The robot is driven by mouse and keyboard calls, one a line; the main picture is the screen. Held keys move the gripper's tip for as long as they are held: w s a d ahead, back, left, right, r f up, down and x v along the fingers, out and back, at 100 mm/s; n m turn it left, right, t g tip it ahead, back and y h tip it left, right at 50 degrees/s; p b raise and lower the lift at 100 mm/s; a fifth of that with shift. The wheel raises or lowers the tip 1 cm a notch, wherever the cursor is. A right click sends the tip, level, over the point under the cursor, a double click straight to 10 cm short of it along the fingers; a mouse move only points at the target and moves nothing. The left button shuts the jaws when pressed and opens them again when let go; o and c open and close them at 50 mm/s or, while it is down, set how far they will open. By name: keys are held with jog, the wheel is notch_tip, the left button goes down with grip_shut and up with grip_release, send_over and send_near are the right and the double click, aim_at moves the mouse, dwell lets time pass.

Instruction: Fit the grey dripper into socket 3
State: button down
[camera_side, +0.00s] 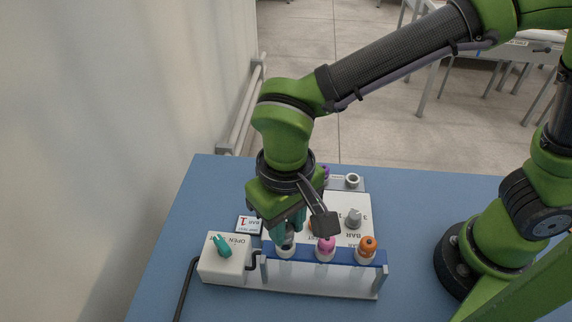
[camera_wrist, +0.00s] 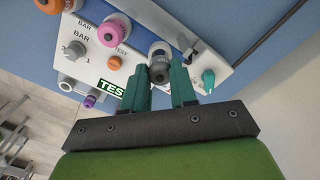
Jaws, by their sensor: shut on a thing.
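The grey dripper (camera_wrist: 160,71) is held between the teal fingers of my gripper (camera_side: 287,226). In the side view the dripper is mostly hidden by the fingers. It is at the pale ring of the leftmost socket (camera_side: 285,253) on the blue-topped rail (camera_side: 344,254). I cannot tell whether it is seated or just above the ring. Pink (camera_side: 325,248) and orange (camera_side: 367,248) drippers stand in the other two sockets of the rail. No socket number is readable.
A white box with a teal valve handle (camera_side: 221,245) marked OPEN stands left of the rail. Behind the rail are a white panel with a grey BAR knob (camera_side: 353,218), a sign with a 1 (camera_side: 248,225), and a purple piece (camera_wrist: 90,101). Blue table is free at the front right.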

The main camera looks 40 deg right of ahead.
jog(key=shift+f, duration=1.05)
dwell(0.4)
jog(key=c, duration=0.8)
grip_release()
jog(key=shift+o, duration=0.3)
jog(key=shift+o, duration=1.3)
jog(key=shift+r, duration=3.5)
